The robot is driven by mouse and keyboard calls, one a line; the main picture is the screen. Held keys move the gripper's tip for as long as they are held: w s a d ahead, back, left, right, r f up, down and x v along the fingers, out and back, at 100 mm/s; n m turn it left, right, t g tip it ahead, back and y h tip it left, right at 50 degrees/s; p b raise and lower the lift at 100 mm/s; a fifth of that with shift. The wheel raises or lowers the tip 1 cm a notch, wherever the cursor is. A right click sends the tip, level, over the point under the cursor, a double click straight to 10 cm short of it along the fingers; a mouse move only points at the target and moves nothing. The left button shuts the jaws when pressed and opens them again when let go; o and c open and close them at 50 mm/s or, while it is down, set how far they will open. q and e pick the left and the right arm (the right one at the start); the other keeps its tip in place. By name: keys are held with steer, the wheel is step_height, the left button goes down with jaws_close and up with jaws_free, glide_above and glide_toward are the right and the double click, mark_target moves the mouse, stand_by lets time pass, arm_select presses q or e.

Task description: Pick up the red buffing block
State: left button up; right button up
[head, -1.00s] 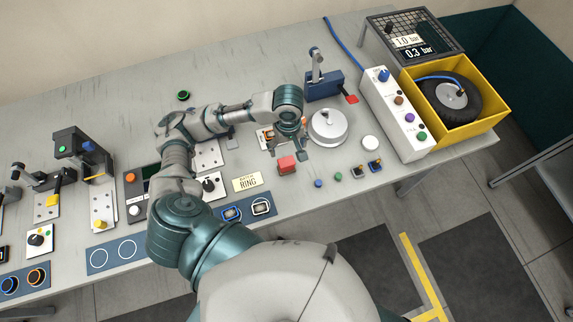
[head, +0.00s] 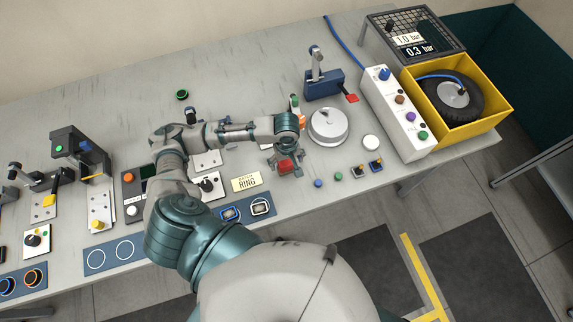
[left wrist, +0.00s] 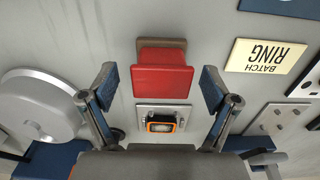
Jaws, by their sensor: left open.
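The red buffing block (head: 285,167) lies on the grey workbench near its front edge, right of the "BATCH RING" sign. In the left wrist view the red block (left wrist: 162,78) has a brown layer along its far side. My left gripper (head: 286,164) is over the block in the head view. In the left wrist view its two fingers (left wrist: 158,80) are spread wide, one on each side of the block with a gap on both sides. It is open and holds nothing. My right gripper is not in view.
A round silver dish (head: 328,126) stands right of the block. A small plate with an orange-rimmed part (left wrist: 162,122) is close to the block. The "BATCH RING" sign (head: 247,182) is to the left. Small blue (head: 318,183) and green (head: 338,176) pieces lie to the right.

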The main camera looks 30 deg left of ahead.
mark_target(286, 161)
arm_select(q)
steer(key=shift+a, duration=0.15)
steer(key=c, duration=1.4)
steer(key=shift+o, duration=0.2)
steer(key=shift+w+r, duration=0.1)
steer(key=shift+r, duration=0.5)
step_height(286, 161, up, 2)
steer(key=shift+r, duration=0.1)
steer(key=s+d+r+p, duration=0.1)
steer(key=s+d+p, duration=0.3)
steer(key=s, duration=1)
steer(key=d, duration=0.3)
steer(key=shift+s+d+r, duration=0.2)
steer(key=shift+r, duration=0.2)
